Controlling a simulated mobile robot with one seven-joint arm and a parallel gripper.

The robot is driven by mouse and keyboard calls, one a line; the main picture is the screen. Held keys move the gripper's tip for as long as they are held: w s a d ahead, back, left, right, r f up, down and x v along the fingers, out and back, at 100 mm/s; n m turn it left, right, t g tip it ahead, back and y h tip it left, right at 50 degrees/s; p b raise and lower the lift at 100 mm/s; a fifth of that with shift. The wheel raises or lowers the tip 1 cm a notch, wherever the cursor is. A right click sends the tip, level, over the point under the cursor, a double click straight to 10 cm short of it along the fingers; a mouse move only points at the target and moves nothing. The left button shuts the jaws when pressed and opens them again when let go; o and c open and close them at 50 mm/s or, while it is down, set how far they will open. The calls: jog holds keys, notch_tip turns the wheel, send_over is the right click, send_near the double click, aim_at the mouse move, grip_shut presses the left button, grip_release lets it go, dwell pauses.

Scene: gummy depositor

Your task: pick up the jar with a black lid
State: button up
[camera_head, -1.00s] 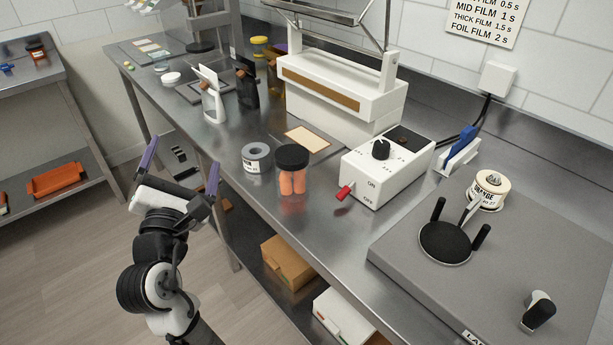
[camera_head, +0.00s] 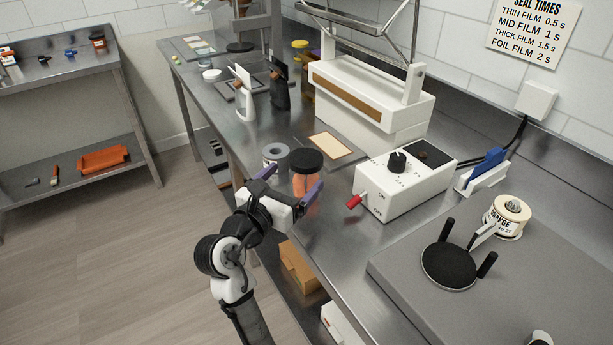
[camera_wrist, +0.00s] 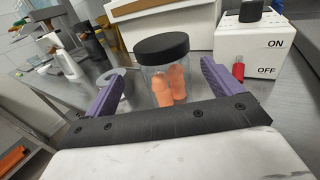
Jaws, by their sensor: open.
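The jar with a black lid (camera_head: 306,162) stands upright on the steel counter. It is clear, with orange pieces inside. In the wrist view the jar (camera_wrist: 163,68) shows upright just beyond and between the two purple fingers. My gripper (camera_head: 292,184) is open and empty at the counter's front edge, close in front of the jar. In the head view the right finger and gripper body hide the jar's lower part. In the wrist view my gripper (camera_wrist: 162,85) has one finger on each side of the jar. I cannot tell whether either finger touches it.
A grey tape roll (camera_head: 276,155) stands close left of the jar. A white control box (camera_head: 405,182) with a red lever (camera_head: 354,202) is to its right. A tan sheet (camera_head: 331,145) and the white sealer (camera_head: 372,100) lie behind.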

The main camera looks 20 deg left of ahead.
jog(key=w, duration=0.2)
jog(key=w+d, duration=0.1)
jog(key=w+p, duration=0.1)
jog(key=w, duration=0.1)
jog(key=shift+w+d+f, duration=0.2)
jog(key=shift+w+d, duration=0.1)
jog(key=shift+d, duration=0.05)
jog(key=shift+w+f, duration=0.1)
jog(key=shift+w, duration=0.4)
jog(key=c, duration=1.1)
jog(key=shift+p, duration=0.3)
